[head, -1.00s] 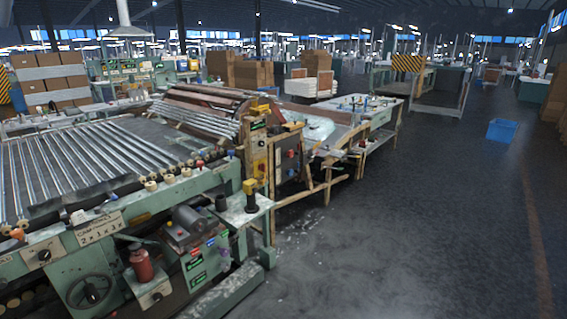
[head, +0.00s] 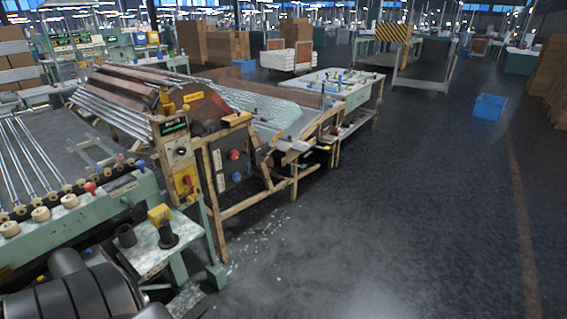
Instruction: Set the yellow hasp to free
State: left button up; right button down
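A yellow plate with a red knob (head: 186,181) is on the front of the upright control box (head: 178,152), left of centre. It is the likeliest yellow hasp, but it is too small to tell its shape or setting. Another yellow part (head: 160,214) tops a short black post on the small speckled side table (head: 150,252), nearer to me. Neither of my grippers can be made out in view.
A green roller machine with glass tubes (head: 40,165) fills the left. A wood-framed bench (head: 232,205) runs back from the control box. Pale debris lies on the floor beside it. The floor (head: 400,210) to the right is open, with a blue crate (head: 489,107) farther off.

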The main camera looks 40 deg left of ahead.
aim_at(190, 198)
jog(key=i, duration=1.75)
jog(key=u, duration=1.15)
jog(key=i, duration=1)
jog(key=u, duration=1.25)
jog(key=i, duration=0.2)
jog(key=u, duration=0.05)
